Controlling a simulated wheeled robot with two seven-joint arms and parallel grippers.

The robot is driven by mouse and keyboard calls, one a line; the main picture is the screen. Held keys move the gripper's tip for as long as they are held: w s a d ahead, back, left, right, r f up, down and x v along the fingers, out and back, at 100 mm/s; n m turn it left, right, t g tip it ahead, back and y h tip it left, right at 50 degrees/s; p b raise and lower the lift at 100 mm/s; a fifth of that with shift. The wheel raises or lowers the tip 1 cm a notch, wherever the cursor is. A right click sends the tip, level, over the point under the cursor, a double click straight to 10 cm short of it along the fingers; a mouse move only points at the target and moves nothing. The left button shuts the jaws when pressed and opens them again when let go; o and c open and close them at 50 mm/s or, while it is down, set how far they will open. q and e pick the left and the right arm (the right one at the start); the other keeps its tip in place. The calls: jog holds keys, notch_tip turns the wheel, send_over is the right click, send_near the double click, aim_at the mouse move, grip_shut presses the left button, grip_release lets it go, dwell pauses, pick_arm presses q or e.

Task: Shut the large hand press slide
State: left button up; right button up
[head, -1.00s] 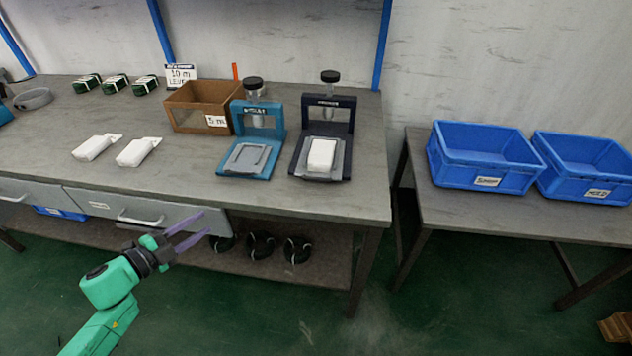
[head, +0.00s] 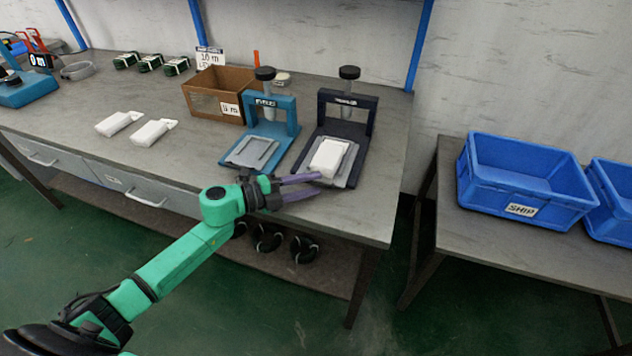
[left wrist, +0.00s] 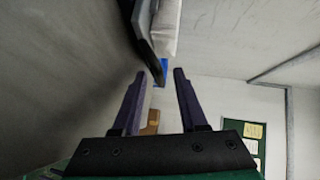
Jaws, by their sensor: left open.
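The dark navy hand press (head: 328,101) stands near the right end of the bench; I take it for the large one. Its grey slide (head: 353,176) sits out in front of the frame, with a white block (head: 328,155) on it. My left gripper (head: 319,184) is open and empty, its purple fingers just in front of the slide's near edge; I cannot tell whether they touch. In the left wrist view, a dark edge (left wrist: 155,65) and a white block (left wrist: 166,25) show beyond the open fingers (left wrist: 155,90). My right gripper is out of view.
A teal press (head: 290,125) with an empty grey plate stands just left. A cardboard box (head: 203,100) and two white packs (head: 150,132) lie further left. Blue bins (head: 500,195) stand on the right table. The bench's front right corner is clear.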

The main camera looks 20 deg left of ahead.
pick_arm(q)
jog(key=shift+x, duration=0.85)
grip_shut()
dwell(0.8)
